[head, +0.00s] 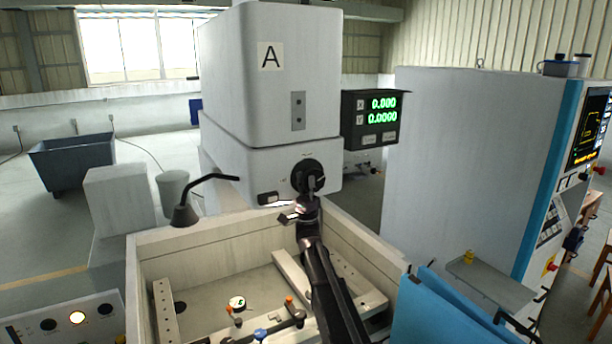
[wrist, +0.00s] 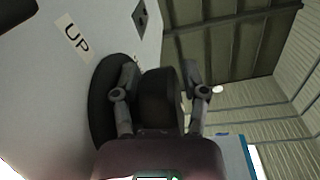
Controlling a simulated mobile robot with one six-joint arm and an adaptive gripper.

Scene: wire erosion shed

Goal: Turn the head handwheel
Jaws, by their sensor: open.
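The head handwheel (head: 308,174) is a black round wheel on the lower front of the white machine head (head: 268,70) marked A. In the wrist view its dark rim (wrist: 101,105) shows at the left, and a dark cylindrical part (wrist: 160,102) stands between my fingers. My gripper (head: 309,188) is right at the wheel, reaching up from below in the head view. In the wrist view my gripper (wrist: 160,72) is open, with one finger on each side of the dark part. I cannot tell whether the fingers touch it.
A readout box (head: 375,119) hangs right of the head. A black lamp (head: 186,213) on a bent arm is at left. The open work tank (head: 178,240) with clamps and bars lies below. A tall white cabinet (head: 465,170) stands at right. An UP label (wrist: 74,37) is near the wheel.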

